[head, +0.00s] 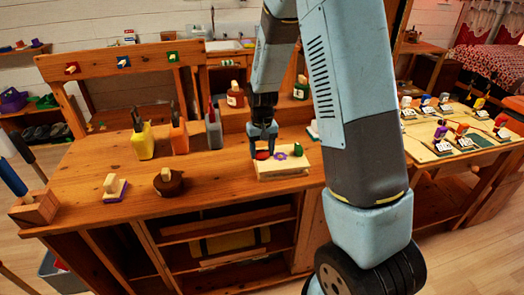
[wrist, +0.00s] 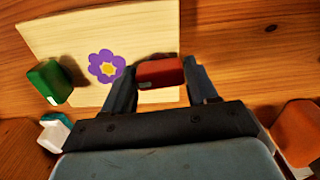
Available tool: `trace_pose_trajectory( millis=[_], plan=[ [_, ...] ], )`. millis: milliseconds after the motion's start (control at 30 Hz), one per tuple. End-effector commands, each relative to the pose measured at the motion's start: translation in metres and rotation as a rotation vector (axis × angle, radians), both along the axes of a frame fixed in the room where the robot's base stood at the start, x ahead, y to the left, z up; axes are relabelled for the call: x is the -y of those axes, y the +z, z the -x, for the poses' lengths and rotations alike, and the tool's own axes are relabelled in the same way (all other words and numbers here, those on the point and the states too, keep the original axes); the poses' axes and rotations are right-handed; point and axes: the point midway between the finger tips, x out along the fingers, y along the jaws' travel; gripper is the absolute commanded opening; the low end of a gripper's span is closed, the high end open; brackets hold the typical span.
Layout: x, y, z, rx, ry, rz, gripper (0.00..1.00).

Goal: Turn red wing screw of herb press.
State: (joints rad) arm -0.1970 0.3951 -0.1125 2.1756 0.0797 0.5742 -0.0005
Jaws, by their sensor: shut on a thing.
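The herb press (head: 292,170) is a pale wooden board with a purple flower mark on the workbench, right of its middle. Its red wing screw (wrist: 160,72) shows in the wrist view between my fingers, and a bit of red shows in the head view (head: 262,155). My gripper (wrist: 158,80) points down at the press and is shut on the red wing screw. A green wing screw (wrist: 50,82) stands at the left of the board in the wrist view, apart from my gripper. The screw's lower part is hidden.
A side table (head: 450,150) with several small coloured items is at right.

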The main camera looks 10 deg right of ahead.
Motion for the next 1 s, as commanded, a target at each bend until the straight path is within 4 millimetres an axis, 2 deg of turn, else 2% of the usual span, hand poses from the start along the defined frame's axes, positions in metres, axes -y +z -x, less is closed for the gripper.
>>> trace_pose_trajectory(
  millis=[300,333,533,833,1000],
  plan=[
    [0.0,0.0,0.001,-0.001,0.001,0.0,0.27],
    [0.0,0.0,0.001,-0.001,0.001,0.0,0.61],
    [0.0,0.0,0.0,-0.001,0.001,0.0,0.79],
    [0.0,0.003,0.0,0.001,0.001,0.0,0.79],
    [0.0,0.023,-0.001,0.003,0.001,0.0,0.79]
  ],
)
